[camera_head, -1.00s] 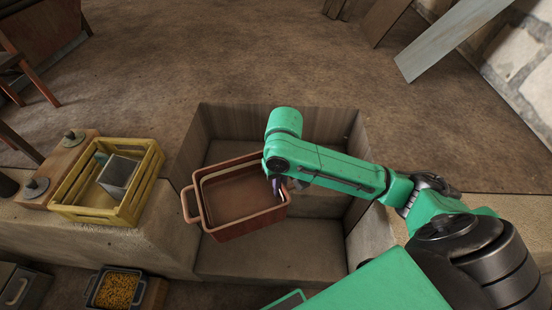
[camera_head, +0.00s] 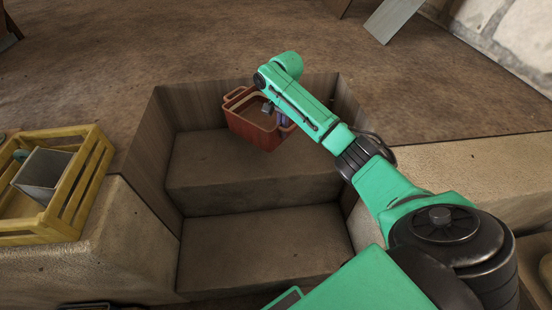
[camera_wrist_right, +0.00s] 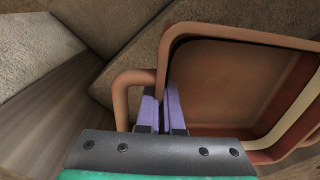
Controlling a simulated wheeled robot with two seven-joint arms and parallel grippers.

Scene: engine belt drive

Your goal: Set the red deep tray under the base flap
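The red deep tray (camera_head: 262,133) is at the back of a stepped recess, close to its rear wall in the head view. I cannot tell whether it touches the upper step. My right gripper (camera_head: 274,112) reaches over the tray at its right side. In the right wrist view, the purple fingers (camera_wrist_right: 164,108) are close together on the wall of the tray (camera_wrist_right: 225,80), beside its looped handle. The tray looks empty apart from the gripper. I cannot make out the base flap. My left gripper is out of view.
The recess has an upper step (camera_head: 250,172) and a lower step (camera_head: 265,245), both bare in front of the tray. A yellow crate (camera_head: 75,190) with a grey box stands on the ledge at left. A pale plank (camera_head: 393,18) lies at the back right.

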